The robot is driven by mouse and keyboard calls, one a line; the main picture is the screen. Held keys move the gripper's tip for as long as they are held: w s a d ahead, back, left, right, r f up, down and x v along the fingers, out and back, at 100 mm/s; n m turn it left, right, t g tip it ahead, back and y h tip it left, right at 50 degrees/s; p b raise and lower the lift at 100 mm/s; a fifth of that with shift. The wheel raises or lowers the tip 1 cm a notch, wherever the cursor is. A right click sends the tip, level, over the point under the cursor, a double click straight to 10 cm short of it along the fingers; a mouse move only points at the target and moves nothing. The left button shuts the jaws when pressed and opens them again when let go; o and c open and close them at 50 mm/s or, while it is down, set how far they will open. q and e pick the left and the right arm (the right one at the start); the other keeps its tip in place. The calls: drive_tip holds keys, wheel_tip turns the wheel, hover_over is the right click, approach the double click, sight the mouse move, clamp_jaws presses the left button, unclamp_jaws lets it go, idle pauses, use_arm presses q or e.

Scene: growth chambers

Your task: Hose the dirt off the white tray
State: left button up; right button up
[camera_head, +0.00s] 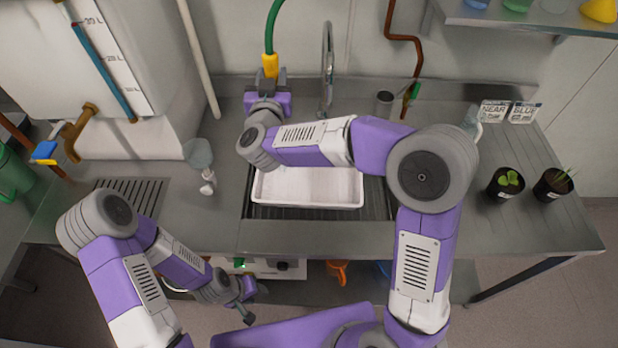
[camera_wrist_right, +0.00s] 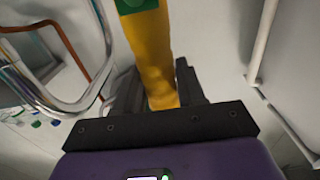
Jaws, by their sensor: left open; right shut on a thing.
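The white tray (camera_head: 308,188) lies in the sink area in the middle of the steel counter, partly hidden by my right arm. From this distance I cannot tell what dirt is on it. My right gripper (camera_head: 268,78) is behind the tray near the wall, shut on the yellow nozzle (camera_head: 270,65) of the green hose (camera_head: 272,25). In the right wrist view the yellow nozzle (camera_wrist_right: 150,55) stands between the fingers (camera_wrist_right: 155,92), with a green part at its top. My left gripper (camera_head: 248,306) is open and empty, low in front of the counter's front edge.
A tap (camera_head: 327,65) rises behind the tray. A white spray bottle (camera_head: 207,182) stands left of the sink. Two black plant pots (camera_head: 505,184) and (camera_head: 553,186) and label cards (camera_head: 508,112) stand at right. A metal cup (camera_head: 384,103) is at the back.

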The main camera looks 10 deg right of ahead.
idle(0.6)
drive_tip(key=shift+b+v, duration=0.35)
drive_tip(key=shift+v, duration=3.85)
drive_tip(key=shift+a, duration=0.1)
drive_tip(key=shift+s+r, duration=0.1)
drive_tip(key=shift+s, duration=0.25)
